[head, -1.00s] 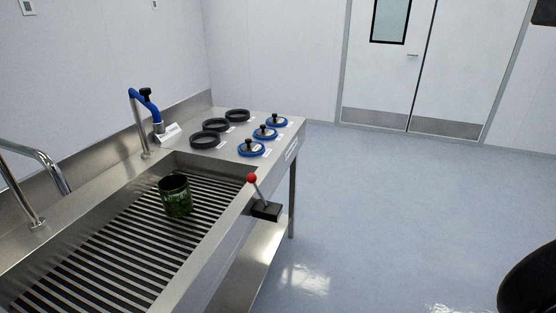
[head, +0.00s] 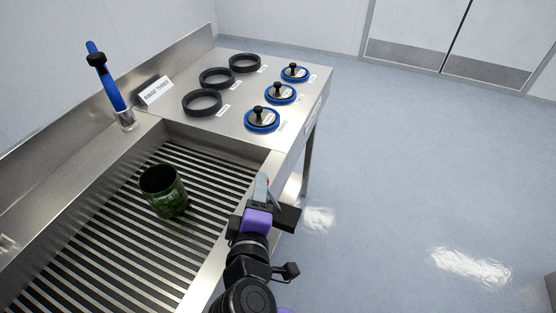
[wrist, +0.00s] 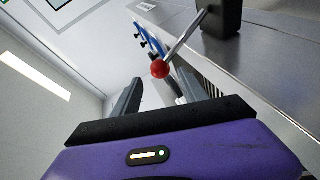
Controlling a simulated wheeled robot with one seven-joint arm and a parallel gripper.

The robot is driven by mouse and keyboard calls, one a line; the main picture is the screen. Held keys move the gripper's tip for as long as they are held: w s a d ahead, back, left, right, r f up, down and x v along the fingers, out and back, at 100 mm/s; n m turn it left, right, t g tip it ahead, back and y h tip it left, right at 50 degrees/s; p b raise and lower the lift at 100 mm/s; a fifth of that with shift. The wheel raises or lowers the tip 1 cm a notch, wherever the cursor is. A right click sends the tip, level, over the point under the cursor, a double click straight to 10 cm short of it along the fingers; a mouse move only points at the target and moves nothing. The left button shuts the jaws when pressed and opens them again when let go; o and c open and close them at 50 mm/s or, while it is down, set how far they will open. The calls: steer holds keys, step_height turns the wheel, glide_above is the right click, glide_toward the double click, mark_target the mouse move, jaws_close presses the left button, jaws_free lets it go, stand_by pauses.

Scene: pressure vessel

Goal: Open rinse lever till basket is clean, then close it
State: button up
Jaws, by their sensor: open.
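The basket (head: 164,192) is a dark green cup-shaped thing standing upright on the slatted sink grate. The rinse lever has a red ball knob (wrist: 160,69) on a thin metal rod, coming from a black base (wrist: 222,18) on the sink's front side. In the head view my arm hides most of the lever. My gripper (head: 262,186) is open at the sink's front edge. In the wrist view the knob appears between and just beyond the fingertips of my gripper (wrist: 160,90); I see no contact.
The sink rim (head: 215,262) and slatted grate (head: 205,165) lie left of my arm. Black rings (head: 202,102) and blue-rimmed lids with black knobs (head: 262,119) sit on the far counter. The floor (head: 420,170) to the right is clear.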

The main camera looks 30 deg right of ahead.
steer(key=x, duration=0.4)
steer(key=p+x, duration=0.1)
steer(key=x, duration=0.2)
steer(key=shift+w+d+f, duration=0.1)
steer(key=shift+d+f, duration=0.15)
steer(key=shift+d, duration=0.2)
jaws_close()
stand_by(1.1)
